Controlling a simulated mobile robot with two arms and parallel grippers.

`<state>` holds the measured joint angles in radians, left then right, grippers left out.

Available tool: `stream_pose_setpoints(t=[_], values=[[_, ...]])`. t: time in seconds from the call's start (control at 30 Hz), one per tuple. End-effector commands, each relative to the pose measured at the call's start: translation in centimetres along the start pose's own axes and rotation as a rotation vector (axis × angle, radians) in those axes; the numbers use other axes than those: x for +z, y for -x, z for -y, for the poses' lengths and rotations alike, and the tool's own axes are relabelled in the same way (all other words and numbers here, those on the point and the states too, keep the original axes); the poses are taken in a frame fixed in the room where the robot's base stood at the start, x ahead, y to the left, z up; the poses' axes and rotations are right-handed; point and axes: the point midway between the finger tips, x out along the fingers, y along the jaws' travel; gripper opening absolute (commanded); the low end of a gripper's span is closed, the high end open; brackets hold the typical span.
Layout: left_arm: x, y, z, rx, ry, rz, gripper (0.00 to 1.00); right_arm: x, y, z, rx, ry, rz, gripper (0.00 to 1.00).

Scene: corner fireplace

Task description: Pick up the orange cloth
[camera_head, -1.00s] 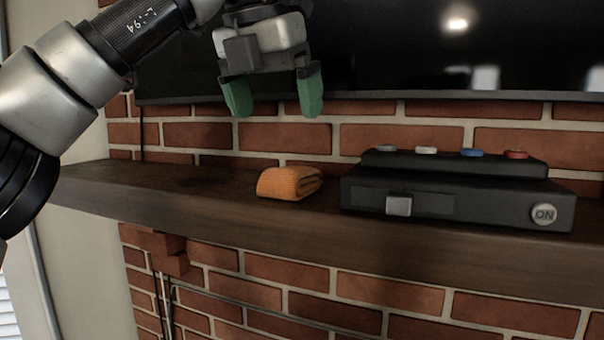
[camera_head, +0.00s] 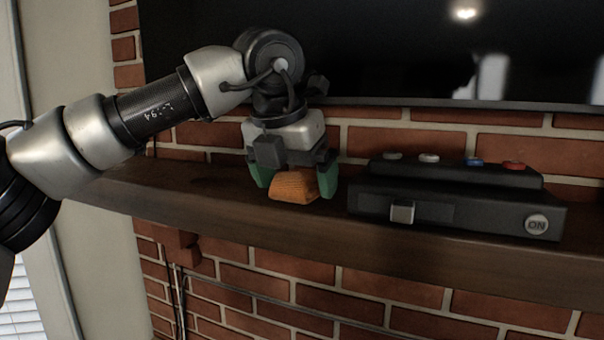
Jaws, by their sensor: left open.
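The folded orange cloth (camera_head: 293,188) lies on the dark wooden mantel shelf (camera_head: 190,200), left of a black box. My left gripper (camera_head: 295,184) is lowered over it from above, with one green fingertip at the cloth's left side and the other at its right. The jaws are open around the cloth. I cannot tell whether the fingertips touch it. The top back of the cloth is partly hidden by the gripper. My right gripper is not in view.
A black box (camera_head: 455,211) with a grey switch, an ON button and several coloured buttons stands close to the right finger. A dark screen (camera_head: 400,50) hangs on the brick wall behind. The shelf left of the cloth is clear.

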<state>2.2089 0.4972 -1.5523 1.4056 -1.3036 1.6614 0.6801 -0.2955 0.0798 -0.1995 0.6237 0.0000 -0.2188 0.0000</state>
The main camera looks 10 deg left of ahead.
Motion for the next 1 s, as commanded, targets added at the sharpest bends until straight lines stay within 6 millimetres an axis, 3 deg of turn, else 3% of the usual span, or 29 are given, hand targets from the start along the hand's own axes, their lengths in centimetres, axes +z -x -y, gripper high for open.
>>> stream_pose_setpoints(t=[0.2, 0.53, 1.0], values=[[-0.01, -0.09, -0.01, 0.0, 0.0, 0.0, 0.94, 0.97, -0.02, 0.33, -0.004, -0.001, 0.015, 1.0], [0.0, -0.05, 0.0, 0.0, 0.0, 0.0, 0.44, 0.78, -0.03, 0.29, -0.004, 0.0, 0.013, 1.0], [0.42, 0.83, 0.03, 0.0, 0.002, 0.002, 0.43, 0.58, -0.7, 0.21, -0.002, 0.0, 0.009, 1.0]])
